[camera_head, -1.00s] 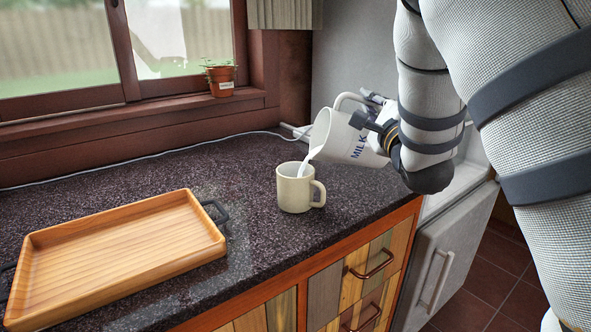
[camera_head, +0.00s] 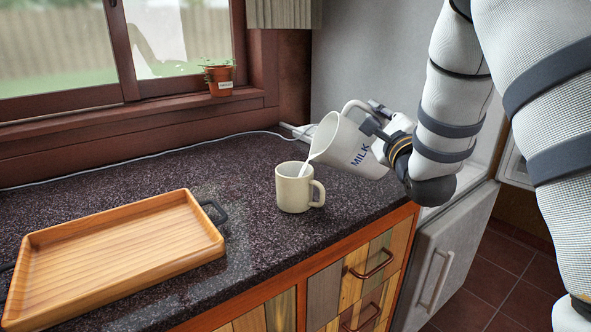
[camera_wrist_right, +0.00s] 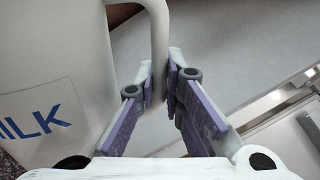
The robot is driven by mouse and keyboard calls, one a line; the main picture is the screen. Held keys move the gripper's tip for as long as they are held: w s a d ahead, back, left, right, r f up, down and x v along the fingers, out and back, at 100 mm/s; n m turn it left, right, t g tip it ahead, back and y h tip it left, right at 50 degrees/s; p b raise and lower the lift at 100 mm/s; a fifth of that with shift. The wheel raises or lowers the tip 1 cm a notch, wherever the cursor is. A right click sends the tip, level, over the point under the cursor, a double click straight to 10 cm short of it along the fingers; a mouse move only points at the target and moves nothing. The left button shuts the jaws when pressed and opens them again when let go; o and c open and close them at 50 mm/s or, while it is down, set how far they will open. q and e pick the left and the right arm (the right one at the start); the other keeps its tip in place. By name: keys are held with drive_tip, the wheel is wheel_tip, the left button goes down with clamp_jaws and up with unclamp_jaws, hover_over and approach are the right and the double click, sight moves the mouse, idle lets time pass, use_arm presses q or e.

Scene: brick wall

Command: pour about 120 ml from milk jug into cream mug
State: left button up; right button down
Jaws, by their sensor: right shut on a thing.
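The white milk jug (camera_head: 345,147), marked MILK, is tilted to the left with its lip just above the cream mug (camera_head: 293,190). A white stream of milk (camera_head: 306,167) runs from the lip into the mug's opening. The mug stands upright on the counter, handle to the right; its milk level cannot be seen. My right gripper (camera_head: 372,118) is shut on the jug's handle. In the right wrist view, the two fingers (camera_wrist_right: 160,84) close around the handle (camera_wrist_right: 159,45), beside the jug's body (camera_wrist_right: 55,85). My left gripper is not in view.
A wooden tray (camera_head: 217,240) lies on the dark counter (camera_head: 150,174) at the left, apart from the mug. A potted plant (camera_head: 219,82) stands on the window sill. A white cable runs along the back. The counter's front edge is close to the mug.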

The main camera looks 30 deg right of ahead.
sight(382, 128)
drive_tip(key=shift+s+d+f+m+h, duration=0.15)
drive_tip(key=shift+d+f+m, duration=0.15)
drive_tip(key=shift+f+m, duration=0.4)
drive_tip(key=shift+s+d+f+m+h, duration=0.15)
drive_tip(key=shift+d+f+m, duration=0.1)
drive_tip(key=shift+f+m, duration=0.45)
drive_tip(key=shift+f, duration=0.1)
idle(0.7)
drive_tip(key=shift+d+f+m+g, duration=0.15)
drive_tip(key=shift+f+m+g, duration=0.15)
drive_tip(key=shift+m, duration=0.1)
drive_tip(key=d+f+m, duration=0.1)
drive_tip(key=f+m, duration=0.1)
drive_tip(key=s+d+f+m+g, duration=0.1)
drive_tip(key=d+m, duration=0.1)
drive_tip(key=m, duration=0.1)
drive_tip(key=s+d+f+m, duration=0.1)
drive_tip(key=d+f+m, duration=0.1)
drive_tip(key=m, duration=0.1)
drive_tip(key=shift+f+g, duration=0.35)
drive_tip(key=shift+g, duration=0.05)
drive_tip(key=shift+d+f+m, duration=0.1)
drive_tip(key=shift+f+m, duration=0.55)
drive_tip(key=shift+m, duration=0.25)
